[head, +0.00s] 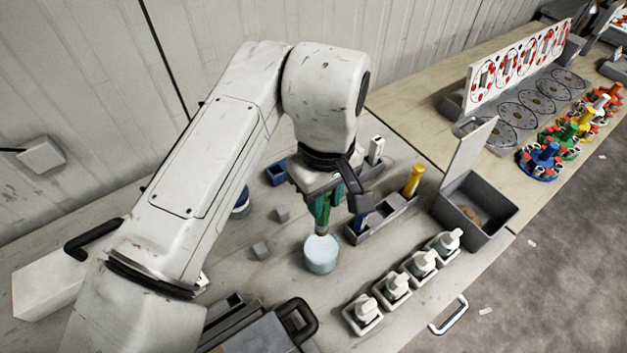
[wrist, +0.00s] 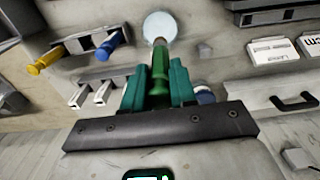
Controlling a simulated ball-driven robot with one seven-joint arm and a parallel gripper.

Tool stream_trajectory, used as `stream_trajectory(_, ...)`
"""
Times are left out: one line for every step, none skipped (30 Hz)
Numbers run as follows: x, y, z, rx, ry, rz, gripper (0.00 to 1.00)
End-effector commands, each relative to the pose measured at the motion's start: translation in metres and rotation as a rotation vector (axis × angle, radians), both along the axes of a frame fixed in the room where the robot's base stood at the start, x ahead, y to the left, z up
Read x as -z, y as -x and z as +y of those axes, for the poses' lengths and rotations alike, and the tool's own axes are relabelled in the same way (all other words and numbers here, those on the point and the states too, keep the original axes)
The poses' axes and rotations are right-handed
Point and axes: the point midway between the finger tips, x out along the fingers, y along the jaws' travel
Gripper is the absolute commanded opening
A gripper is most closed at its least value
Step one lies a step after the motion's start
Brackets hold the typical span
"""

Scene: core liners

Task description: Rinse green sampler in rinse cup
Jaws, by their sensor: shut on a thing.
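My gripper (head: 326,205) has teal fingers and is shut on the green sampler (head: 322,222), which points down with its pale tip at the rinse cup. In the wrist view the green sampler (wrist: 160,72) sits between the teal fingers (wrist: 158,88). The rinse cup (head: 321,258) is a pale blue round cup standing on the table below the gripper. It also shows in the wrist view (wrist: 160,22), just beyond the sampler's end. In the head view the sampler's tip is over the cup's far rim; I cannot tell whether it touches the water.
A grey rack holding a yellow sampler (head: 414,180) and a blue one (head: 361,221) stands right of the cup. Several white-capped bottles in trays (head: 397,287) line the front right. A grey lidded box (head: 480,212) stands further right.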

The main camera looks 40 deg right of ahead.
Motion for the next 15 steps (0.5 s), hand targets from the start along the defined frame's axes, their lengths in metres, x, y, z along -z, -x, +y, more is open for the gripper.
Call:
stream_trajectory(0.002, 0.000, 0.000, 0.000, 0.000, 0.000, 0.00)
stream_trajectory(0.004, 0.000, 0.000, 0.000, 0.000, 0.000, 0.00)
stream_trajectory(0.006, 0.000, 0.000, 0.000, 0.000, 0.000, 0.00)
stream_trajectory(0.007, 0.000, 0.000, 0.000, 0.000, 0.000, 0.00)
stream_trajectory(0.009, 0.000, 0.000, 0.000, 0.000, 0.000, 0.00)
stream_trajectory(0.012, 0.000, 0.000, 0.000, 0.000, 0.000, 0.00)
stream_trajectory(0.014, 0.000, 0.000, 0.000, 0.000, 0.000, 0.00)
stream_trajectory(0.017, 0.000, 0.000, 0.000, 0.000, 0.000, 0.00)
stream_trajectory(0.020, 0.000, 0.000, 0.000, 0.000, 0.000, 0.00)
stream_trajectory(0.023, 0.000, 0.000, 0.000, 0.000, 0.000, 0.00)
stream_trajectory(0.026, 0.000, 0.000, 0.000, 0.000, 0.000, 0.00)
stream_trajectory(0.030, 0.000, 0.000, 0.000, 0.000, 0.000, 0.00)
stream_trajectory(0.032, 0.000, 0.000, 0.000, 0.000, 0.000, 0.00)
stream_trajectory(0.035, 0.000, 0.000, 0.000, -0.001, 0.000, 0.00)
stream_trajectory(0.039, 0.000, 0.000, 0.000, -0.001, 0.000, 0.00)
